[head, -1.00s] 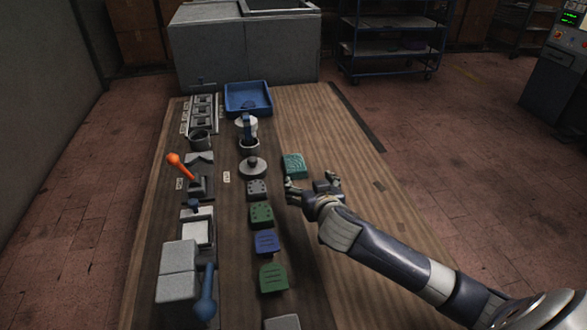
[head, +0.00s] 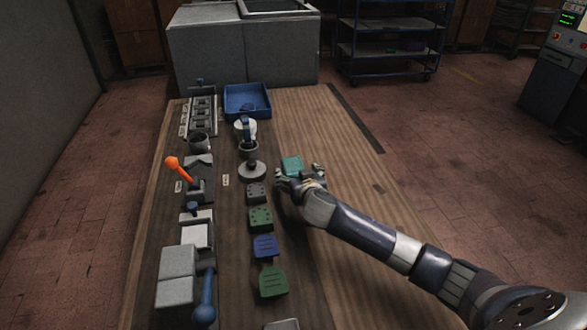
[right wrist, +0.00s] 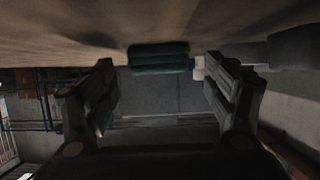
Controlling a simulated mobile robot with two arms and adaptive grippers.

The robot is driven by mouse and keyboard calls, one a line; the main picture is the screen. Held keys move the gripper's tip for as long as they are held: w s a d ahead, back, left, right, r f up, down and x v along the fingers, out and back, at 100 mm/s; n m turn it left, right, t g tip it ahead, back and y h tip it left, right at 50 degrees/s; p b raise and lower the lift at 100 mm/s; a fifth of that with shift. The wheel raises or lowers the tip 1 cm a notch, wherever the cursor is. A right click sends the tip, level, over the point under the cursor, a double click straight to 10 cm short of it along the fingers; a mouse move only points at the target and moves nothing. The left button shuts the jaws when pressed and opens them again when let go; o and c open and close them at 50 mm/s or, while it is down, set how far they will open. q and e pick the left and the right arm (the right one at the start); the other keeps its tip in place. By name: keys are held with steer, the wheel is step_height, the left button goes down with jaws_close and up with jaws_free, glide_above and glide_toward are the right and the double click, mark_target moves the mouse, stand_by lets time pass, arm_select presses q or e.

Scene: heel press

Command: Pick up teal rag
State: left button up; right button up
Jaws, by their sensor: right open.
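The teal rag (head: 292,164) is a small folded square lying on the wooden table, right of the row of small parts. My right gripper (head: 299,173) is open at the rag's near side, with its fingers spread toward the rag's two sides. In the right wrist view, the rag (right wrist: 158,57) appears as a dark teal stack against the table surface, centred between the two open fingers (right wrist: 160,85). Nothing is held. I cannot tell whether the fingers touch the rag. My left gripper is not in view.
A round grey knobbed part (head: 252,171), a grey block (head: 256,193), a green block (head: 261,218) and a blue piece (head: 265,247) line up left of my gripper. A blue tray (head: 268,100) sits at the back.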

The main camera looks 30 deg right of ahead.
steer(key=shift+w+d+f, duration=0.2)
steer(key=shift+w+f, duration=0.05)
steer(key=shift+w, duration=0.25)
steer(key=c, duration=1.1)
steer(key=shift+o, duration=0.2)
step_height(320, 180, up, 10)
steer(key=s+a+r+n+y+p, duration=0.1)
steer(key=s+a+r+n+y, duration=0.2)
steer(key=s+a+r, duration=1.1)
steer(key=shift+s+a+r, duration=0.25)
steer(key=shift+s, duration=1)
